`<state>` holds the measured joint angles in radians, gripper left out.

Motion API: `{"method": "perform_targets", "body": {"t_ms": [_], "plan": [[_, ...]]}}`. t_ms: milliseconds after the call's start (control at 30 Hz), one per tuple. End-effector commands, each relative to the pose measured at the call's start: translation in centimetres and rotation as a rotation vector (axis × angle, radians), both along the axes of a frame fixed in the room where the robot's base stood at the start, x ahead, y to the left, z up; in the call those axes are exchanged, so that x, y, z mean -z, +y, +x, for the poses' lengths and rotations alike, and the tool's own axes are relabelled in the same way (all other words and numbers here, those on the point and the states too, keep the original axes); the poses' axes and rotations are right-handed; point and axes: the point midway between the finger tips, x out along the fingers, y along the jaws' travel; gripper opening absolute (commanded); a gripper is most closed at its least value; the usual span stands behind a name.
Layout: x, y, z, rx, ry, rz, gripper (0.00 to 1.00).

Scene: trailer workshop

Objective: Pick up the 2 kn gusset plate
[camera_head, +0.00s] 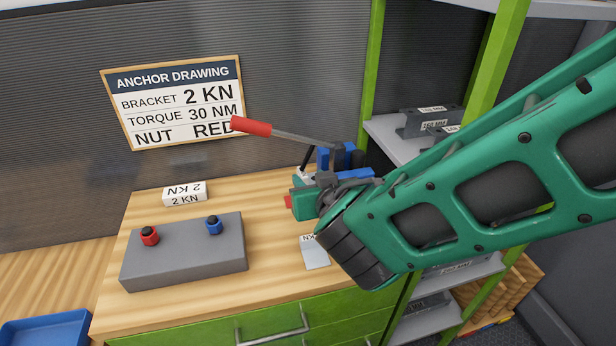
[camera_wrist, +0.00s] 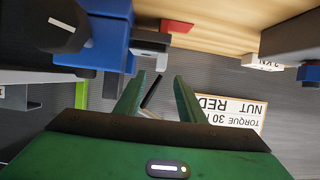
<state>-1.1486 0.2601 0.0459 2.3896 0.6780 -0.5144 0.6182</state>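A flat pale-grey plate (camera_head: 316,256) lies on the wooden bench near its front edge. Its label shows "KN", and the figure before it is not readable. My arm's dark wrist is close on its right. A white block (camera_head: 184,198) marked "2 KN" stands farther back on the left; it also shows in the wrist view (camera_wrist: 262,63). My gripper (camera_wrist: 154,78) has two green fingers spread apart, pointing toward the back wall. A thin dark rod shows in the gap between them; I cannot tell how far beyond it is. In the head view the fingers are not clear.
A grey box (camera_head: 185,262) with red and blue knobs fills the bench's left part. A blue vise-like tool (camera_head: 340,157) and a red-handled bar (camera_head: 251,126) are close to my gripper. A sign (camera_head: 174,103) hangs behind. Shelves (camera_head: 395,140) with grey brackets stand right.

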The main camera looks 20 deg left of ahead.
Motion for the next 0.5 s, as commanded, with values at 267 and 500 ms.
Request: {"method": "perform_targets", "body": {"t_ms": [267, 500], "plan": [[2.0, 1.5, 2.5, 0.001, 0.001, -0.001, 0.36], [2.5, 2.2, 3.7, 0.000, 0.001, 0.001, 0.36]]}}
